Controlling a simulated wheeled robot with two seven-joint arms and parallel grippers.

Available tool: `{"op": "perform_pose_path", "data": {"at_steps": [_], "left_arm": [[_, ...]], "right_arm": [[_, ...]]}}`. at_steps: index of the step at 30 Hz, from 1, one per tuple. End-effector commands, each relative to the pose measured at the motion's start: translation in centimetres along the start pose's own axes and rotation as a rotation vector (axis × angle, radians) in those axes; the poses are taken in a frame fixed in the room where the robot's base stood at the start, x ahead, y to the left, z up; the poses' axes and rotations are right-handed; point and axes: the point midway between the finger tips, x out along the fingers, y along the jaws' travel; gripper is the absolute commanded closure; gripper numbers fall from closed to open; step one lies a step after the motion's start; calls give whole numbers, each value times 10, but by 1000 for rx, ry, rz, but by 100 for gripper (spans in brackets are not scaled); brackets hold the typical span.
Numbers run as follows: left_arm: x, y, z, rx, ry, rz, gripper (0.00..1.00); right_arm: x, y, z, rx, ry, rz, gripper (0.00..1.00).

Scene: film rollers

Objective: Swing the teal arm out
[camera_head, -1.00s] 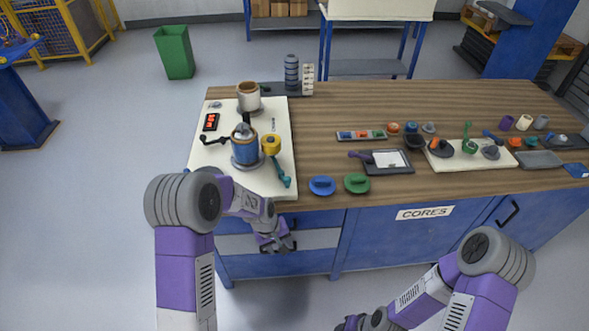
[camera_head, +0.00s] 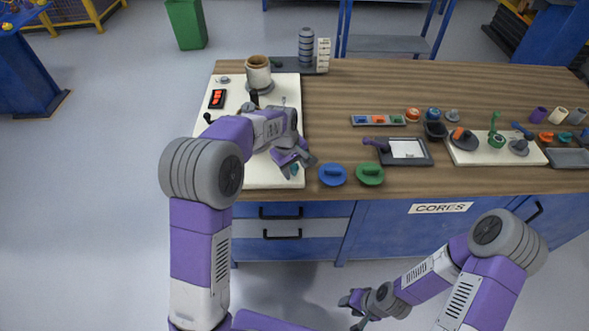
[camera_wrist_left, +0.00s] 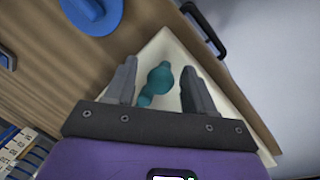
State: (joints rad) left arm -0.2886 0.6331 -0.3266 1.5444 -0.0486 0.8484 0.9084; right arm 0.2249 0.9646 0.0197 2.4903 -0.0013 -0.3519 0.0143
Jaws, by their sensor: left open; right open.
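The teal arm's end (camera_head: 295,170) shows at the front right corner of the white board (camera_head: 262,178) in the head view; the rest is hidden by my left arm. In the left wrist view the teal arm (camera_wrist_left: 158,82), with its rounded knob, lies between the two spread fingers of my left gripper (camera_wrist_left: 159,70). My left gripper (camera_head: 296,160) is open just over it, and I cannot tell whether it touches. My right gripper (camera_head: 356,306) is open, low in front of the bench and away from it.
A blue lid (camera_head: 333,175) and a green lid (camera_head: 370,174) sit just right of the board. A drawer handle (camera_head: 281,212) juts from the bench front.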

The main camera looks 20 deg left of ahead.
Motion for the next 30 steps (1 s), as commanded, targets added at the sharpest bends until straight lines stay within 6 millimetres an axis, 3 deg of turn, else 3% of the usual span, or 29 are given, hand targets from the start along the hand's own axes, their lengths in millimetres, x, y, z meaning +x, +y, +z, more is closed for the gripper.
{"op": "perform_pose_path", "data": {"at_steps": [10,21,30], "left_arm": [[5,0,0,0,0,1,46],[5,0,0,0,0,0,100],[5,2,1,13,-3,0,100]], "right_arm": [[1,0,0,0,0,0,57],[1,0,0,0,0,0,57],[0,0,0,0,0,0,57]]}}
